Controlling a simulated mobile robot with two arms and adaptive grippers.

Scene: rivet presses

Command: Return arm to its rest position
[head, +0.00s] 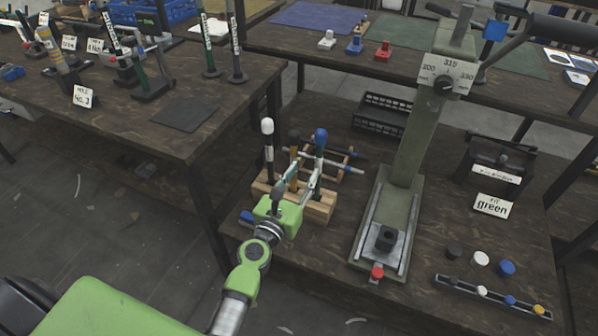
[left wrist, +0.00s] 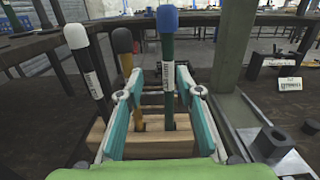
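My left gripper (head: 301,172) reaches in from the lower left over a wooden rack (head: 318,207) on the right-hand table. In the left wrist view its two teal fingers (left wrist: 158,78) stand apart. A dark green tool with a blue cap (left wrist: 168,70) stands upright in the rack between them, with a gap visible beside it. A white-capped tool (left wrist: 84,60) and a tool with a dark cap and yellow shaft (left wrist: 123,45) stand left of it. The blue cap (head: 321,137) and white cap (head: 267,127) also show in the head view. My right gripper is out of view.
A tall grey-green press (head: 408,150) stands right of the rack. A black crate (head: 382,115) is behind it. A "green" card (head: 492,206) and a strip of coloured pegs (head: 490,297) lie to the right. The left table (head: 185,145) holds more tools; open floor lies between.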

